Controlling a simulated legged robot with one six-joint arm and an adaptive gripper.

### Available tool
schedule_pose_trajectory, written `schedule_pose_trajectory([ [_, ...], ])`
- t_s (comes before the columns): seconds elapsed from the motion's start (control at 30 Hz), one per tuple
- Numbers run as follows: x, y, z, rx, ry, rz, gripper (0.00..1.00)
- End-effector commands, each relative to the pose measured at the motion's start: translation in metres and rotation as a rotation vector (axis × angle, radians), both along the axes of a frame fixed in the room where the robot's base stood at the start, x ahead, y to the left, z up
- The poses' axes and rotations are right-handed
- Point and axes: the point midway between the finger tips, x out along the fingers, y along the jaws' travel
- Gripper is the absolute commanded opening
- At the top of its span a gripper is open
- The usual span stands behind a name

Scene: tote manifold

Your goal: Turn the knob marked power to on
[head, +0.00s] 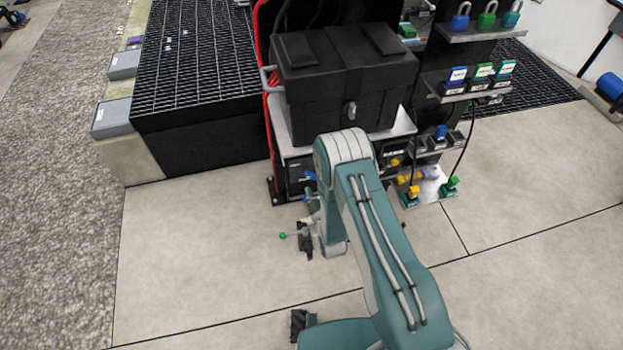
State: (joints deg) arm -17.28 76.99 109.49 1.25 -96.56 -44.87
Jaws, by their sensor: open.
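No knob with a readable "power" mark shows; any such label is too small to read or hidden. The equipment stand has small dark panels under its shelf, one left of my arm (299,176) and one right of it (393,148), with a yellow part (394,162) by the right one. My arm covers the middle of the stand's front. My gripper (306,240) appears as a small dark shape beside the end of my forearm, low in front of the stand. It is open, and no held thing shows. A lever with a green ball end (283,236) lies close to its left.
A black case (345,75) sits on the stand's shelf. Padlocks (487,18) and labelled blocks (482,75) fill shelves at right. Red hoses (268,120) run down the left side. A black grated platform (195,65) stands at left. The floor in front is clear.

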Motion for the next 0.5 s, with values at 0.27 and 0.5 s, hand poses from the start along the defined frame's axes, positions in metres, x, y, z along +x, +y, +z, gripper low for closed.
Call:
schedule_pose_trajectory([
  [0.27, 0.031, 0.009, 0.000, 0.000, 0.000, 0.000, 0.56],
  [0.5, 0.033, 0.009, 0.000, 0.000, 0.001, 0.000, 0.56],
])
